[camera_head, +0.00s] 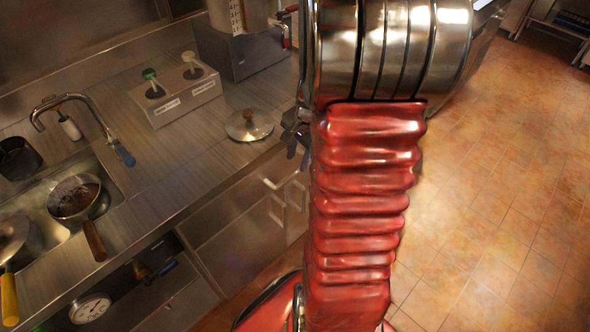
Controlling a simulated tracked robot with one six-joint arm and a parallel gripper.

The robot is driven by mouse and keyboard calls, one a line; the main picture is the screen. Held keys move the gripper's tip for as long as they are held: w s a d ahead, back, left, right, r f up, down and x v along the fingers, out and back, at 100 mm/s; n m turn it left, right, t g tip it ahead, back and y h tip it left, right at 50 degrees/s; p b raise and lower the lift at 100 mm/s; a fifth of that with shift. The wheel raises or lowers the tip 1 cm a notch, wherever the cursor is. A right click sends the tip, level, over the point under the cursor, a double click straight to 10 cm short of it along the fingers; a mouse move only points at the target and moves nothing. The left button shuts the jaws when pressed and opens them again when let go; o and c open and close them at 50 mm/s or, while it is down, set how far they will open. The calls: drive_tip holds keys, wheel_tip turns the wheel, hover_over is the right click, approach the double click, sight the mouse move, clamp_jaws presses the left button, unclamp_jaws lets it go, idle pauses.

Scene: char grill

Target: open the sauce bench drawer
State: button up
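The steel bench (190,165) runs along the left, with a two-pump sauce dispenser (175,97) on top. Below its front edge are flat steel drawer fronts (238,205) with pale bar handles (275,183). The fronts that show look flush with the bench, and their right part is hidden behind my arm. My red-sleeved arm fills the middle of the view. Small dark finger-like parts (294,138) stick out left of the arm, near the bench edge and above the handles. They look like my gripper, mostly hidden, and its opening cannot be made out.
A round metal lid (249,125) lies near the bench edge. A sink (75,205) with a pan (78,198) and a tap (85,115) is at left. A steel box (240,45) stands at the back. The tiled floor (500,200) at right is clear.

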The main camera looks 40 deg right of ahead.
sight(294, 173)
drive_tip(key=shift+w+f, duration=0.2)
drive_tip(key=shift+f, duration=0.95)
drive_tip(key=shift+w+f, duration=0.25)
drive_tip(key=shift+f, duration=0.9)
drive_tip(key=shift+w+f, duration=0.2)
drive_tip(key=shift+f, duration=0.95)
drive_tip(key=shift+c, duration=0.3)
clamp_jaws()
